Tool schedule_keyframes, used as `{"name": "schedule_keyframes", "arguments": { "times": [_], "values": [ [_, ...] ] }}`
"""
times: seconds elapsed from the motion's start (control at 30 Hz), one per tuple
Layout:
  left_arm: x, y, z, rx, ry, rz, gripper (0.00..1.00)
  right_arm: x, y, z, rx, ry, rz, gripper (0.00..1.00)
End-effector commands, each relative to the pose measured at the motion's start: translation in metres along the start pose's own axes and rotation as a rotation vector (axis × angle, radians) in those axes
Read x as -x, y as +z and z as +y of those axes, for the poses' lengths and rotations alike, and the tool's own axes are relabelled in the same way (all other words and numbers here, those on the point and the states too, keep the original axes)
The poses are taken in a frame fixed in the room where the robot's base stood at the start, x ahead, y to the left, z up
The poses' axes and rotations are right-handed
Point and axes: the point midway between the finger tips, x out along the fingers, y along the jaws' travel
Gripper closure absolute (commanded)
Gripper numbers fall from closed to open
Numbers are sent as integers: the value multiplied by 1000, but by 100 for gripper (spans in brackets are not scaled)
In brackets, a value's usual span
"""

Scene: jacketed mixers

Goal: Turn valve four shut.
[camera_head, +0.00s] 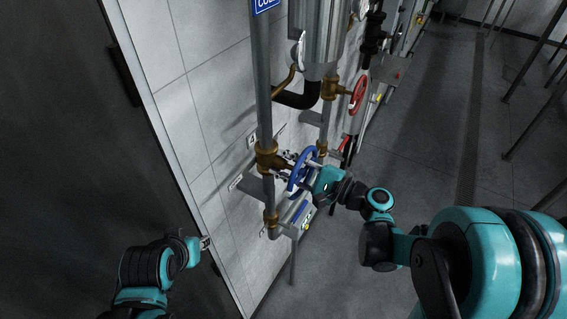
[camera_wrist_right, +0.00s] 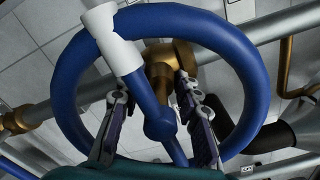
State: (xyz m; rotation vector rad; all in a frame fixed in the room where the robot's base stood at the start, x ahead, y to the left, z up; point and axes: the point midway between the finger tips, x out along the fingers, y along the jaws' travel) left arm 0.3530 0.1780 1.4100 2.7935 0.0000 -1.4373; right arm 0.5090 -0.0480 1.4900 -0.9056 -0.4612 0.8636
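A blue handwheel (camera_head: 301,172) sits on a brass valve body (camera_head: 268,158) on a grey vertical pipe. A small plate (camera_head: 251,140) is on the wall beside it; I cannot read it surely. My right gripper (camera_head: 310,174) is at the wheel. In the right wrist view the blue wheel (camera_wrist_right: 257,75) fills the picture, with a white section (camera_wrist_right: 111,38) at upper left. The right gripper's fingers (camera_wrist_right: 157,130) are apart, with a blue spoke and hub between them. I cannot tell whether they touch it. My left gripper (camera_head: 204,243) is low at left, away from the wheel; its opening is unclear.
A red handwheel (camera_head: 358,95) on another brass valve is farther back to the right. A metal jacketed vessel (camera_head: 318,35) hangs above. A blue sign (camera_head: 265,4) is at the top. A grey box (camera_head: 297,217) is below the blue wheel.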

Motion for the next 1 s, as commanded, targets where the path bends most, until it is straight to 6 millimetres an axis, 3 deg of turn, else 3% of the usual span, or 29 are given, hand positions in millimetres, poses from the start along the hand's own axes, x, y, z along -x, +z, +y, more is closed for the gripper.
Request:
{"name": "schedule_keyframes", "arguments": {
  "times": [0.07,0.2,0.63,1.0],
  "values": [
    [0,0,0,0,0,0,69,0,0,0,0,0,0,67],
    [0,0,0,0,0,0,69,0,0,0,0,0,0,100],
    [-3,2,0,0,0,0,69,1,0,1,-38,0,0,100],
    [-18,13,0,0,0,0,69,1,-1,2,-275,1,0,100]
  ]
}}
